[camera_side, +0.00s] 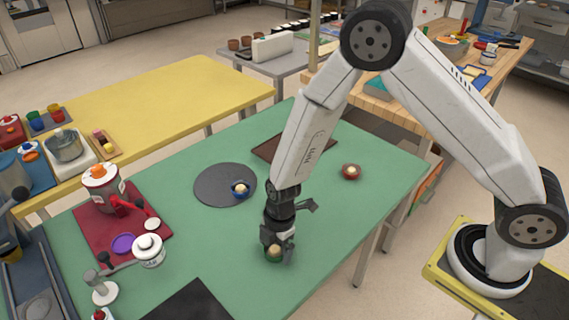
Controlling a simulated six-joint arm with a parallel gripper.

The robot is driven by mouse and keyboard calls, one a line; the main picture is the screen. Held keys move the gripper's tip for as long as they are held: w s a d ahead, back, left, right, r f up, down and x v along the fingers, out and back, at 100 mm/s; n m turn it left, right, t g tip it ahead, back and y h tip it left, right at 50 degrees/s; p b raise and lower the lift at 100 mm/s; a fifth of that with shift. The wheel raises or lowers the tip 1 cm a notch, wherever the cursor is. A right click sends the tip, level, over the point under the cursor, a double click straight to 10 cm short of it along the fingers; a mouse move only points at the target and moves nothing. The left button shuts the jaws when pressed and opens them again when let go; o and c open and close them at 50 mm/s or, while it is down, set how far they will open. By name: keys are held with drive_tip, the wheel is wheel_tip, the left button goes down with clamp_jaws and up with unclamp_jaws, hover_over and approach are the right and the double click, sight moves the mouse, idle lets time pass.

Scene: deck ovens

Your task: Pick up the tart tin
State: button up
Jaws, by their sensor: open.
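Several small round tins with pale contents are on the green table (330,215). A dark green tin (274,254) is at my gripper (277,246), which points down with its jaws open around or just beside it; I cannot tell which, as the gripper hides part of the tin. A blue tin (240,191) sits on a dark round mat (212,185), left of and behind my gripper. A red tin (351,172) stands alone toward the right. The frame does not show which is the tart tin.
A red mat (160,235) with a red-and-white machine (103,183) is at the left. A white canister (148,250) and a purple disc (122,244) are near it. A dark sheet (188,303) lies at the front.

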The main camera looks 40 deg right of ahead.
drive_tip(key=c, duration=1.1)
drive_tip(key=shift+r, duration=0.1)
drive_tip(key=shift+r, duration=1.05)
drive_tip(key=s+d+r, duration=0.1)
drive_tip(key=s+r, duration=0.2)
drive_tip(key=s, duration=0.1)
drive_tip(key=s+d+r, duration=0.1)
drive_tip(key=s+r, duration=0.3)
drive_tip(key=s, duration=0.1)
drive_tip(key=s+d+r, duration=0.2)
drive_tip(key=s+r, duration=0.1)
drive_tip(key=s, duration=0.1)
drive_tip(key=shift+s+r, duration=0.15)
drive_tip(key=shift+r, duration=0.2)
